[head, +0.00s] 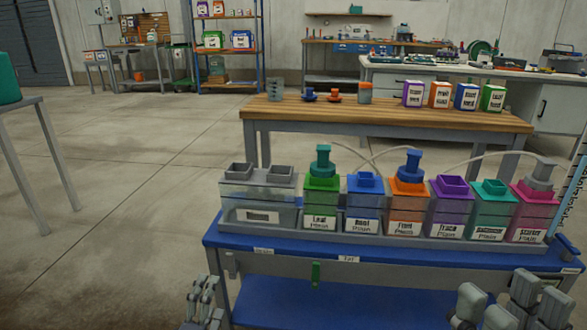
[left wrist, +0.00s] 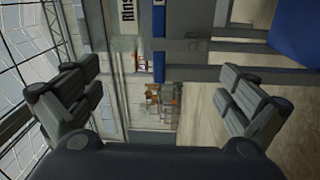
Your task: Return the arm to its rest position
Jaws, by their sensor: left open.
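My left gripper (head: 205,300) is at the bottom edge of the head view, just left of the blue skid bench. In the left wrist view the left gripper (left wrist: 162,95) has its two fingers wide apart, with nothing between them. My right gripper (head: 510,302) is at the lower right of the head view, in front of the bench's right end. Its fingers stand apart and I see nothing held between them. Most of both arms is out of view.
The blue skid bench (head: 300,262) carries a grey tray with labelled tanks, including a green one (head: 322,196) and a magenta one (head: 535,207). A wooden table (head: 290,110) stands behind. A grey side table (head: 40,140) is at left. Open floor (head: 130,220) lies between.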

